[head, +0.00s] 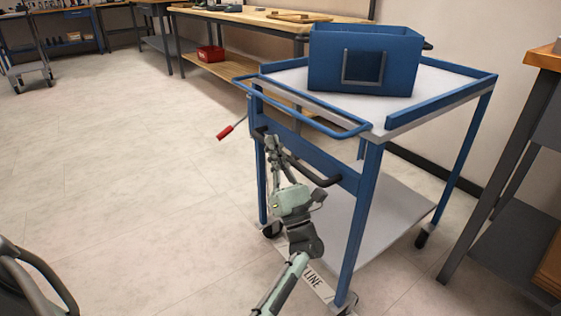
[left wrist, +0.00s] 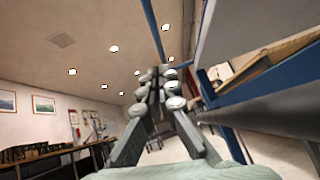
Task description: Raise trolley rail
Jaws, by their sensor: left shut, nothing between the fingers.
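The blue trolley (head: 375,165) stands right of centre in the head view. A blue rail panel (head: 315,148) sits on its near side below the grey top, with a dark handle bar (head: 328,182) along it. A blue tubular bar (head: 310,117) runs above. A lever with a red grip (head: 231,128) sticks out at the left corner. My left gripper (head: 272,148) is shut and empty beside the dark bar, partly covering it. In the left wrist view its fingertips (left wrist: 158,88) are together, and the dark bar (left wrist: 275,112) passes to their right. My right gripper is out of view.
A blue bin (head: 335,60) stands on the trolley top. A workbench (head: 250,22) with a red crate (head: 211,53) on its lower shelf is behind. Another bench (head: 515,150) is close on the right. The floor (head: 120,170) to the left is largely clear.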

